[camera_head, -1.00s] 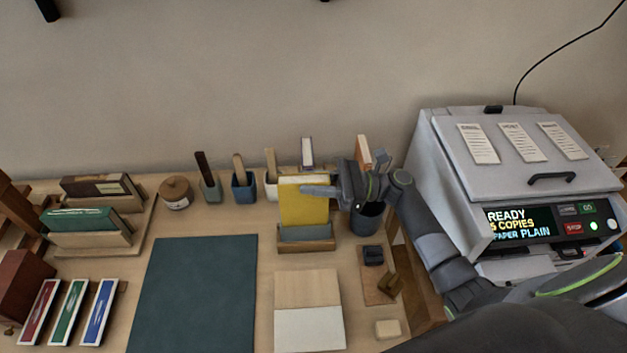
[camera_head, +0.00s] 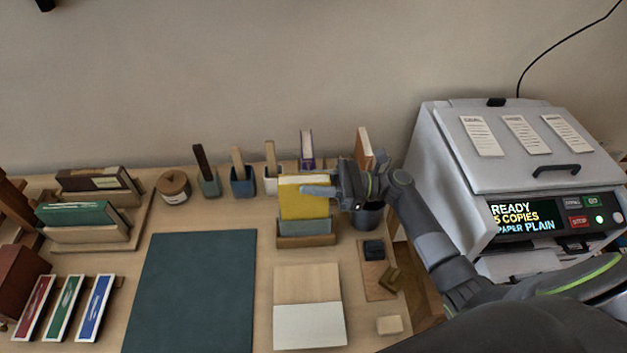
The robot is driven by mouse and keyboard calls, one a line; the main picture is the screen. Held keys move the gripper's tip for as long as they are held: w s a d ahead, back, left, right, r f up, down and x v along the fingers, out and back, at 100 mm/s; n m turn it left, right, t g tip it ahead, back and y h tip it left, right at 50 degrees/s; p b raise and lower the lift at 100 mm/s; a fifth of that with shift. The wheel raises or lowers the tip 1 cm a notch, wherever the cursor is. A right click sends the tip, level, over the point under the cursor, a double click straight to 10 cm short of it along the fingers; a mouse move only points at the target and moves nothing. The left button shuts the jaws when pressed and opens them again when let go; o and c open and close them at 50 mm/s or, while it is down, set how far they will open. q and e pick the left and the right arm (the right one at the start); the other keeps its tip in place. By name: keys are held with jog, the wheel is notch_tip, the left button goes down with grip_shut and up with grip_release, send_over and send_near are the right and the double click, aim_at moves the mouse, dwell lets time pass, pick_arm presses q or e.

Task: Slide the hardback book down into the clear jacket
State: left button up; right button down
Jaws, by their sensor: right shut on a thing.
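The yellow hardback book (camera_head: 304,200) stands upright at the back of the table. My right gripper (camera_head: 318,191) is shut on its right edge, with one finger lying across the front of the cover. The clear jacket (camera_head: 305,227) shows as a pale grey-blue band at the book's lower end. It stands in a low wooden holder (camera_head: 308,241). The book's lower edge meets or lies behind the jacket's visible band; I cannot tell how deep it is inside. My left gripper is not in view.
Brush pots (camera_head: 243,183) and a round jar (camera_head: 173,186) stand along the back. A dark cup (camera_head: 368,215) is right of the book, under my gripper. A grey copier (camera_head: 530,190) stands at the right. The dark green mat (camera_head: 192,290) is clear.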

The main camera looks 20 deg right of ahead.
jog(key=shift+f+b, duration=1.9)
jog(key=shift+f, duration=0.45)
jog(key=shift+s+f, duration=0.2)
jog(key=shift+f, duration=0.15)
jog(key=shift+r, duration=0.1)
notch_tip(320, 180, up, 10)
jog(key=p, duration=0.9)
send_over(314, 199)
jog(key=w, duration=0.2)
jog(key=shift+s+d+r, duration=0.15)
jog(key=shift+s+d, duration=0.05)
jog(key=shift+s, duration=0.05)
dwell(0.6)
dwell(1.5)
jog(key=shift+f+b, duration=0.75)
jog(key=shift+f, duration=0.35)
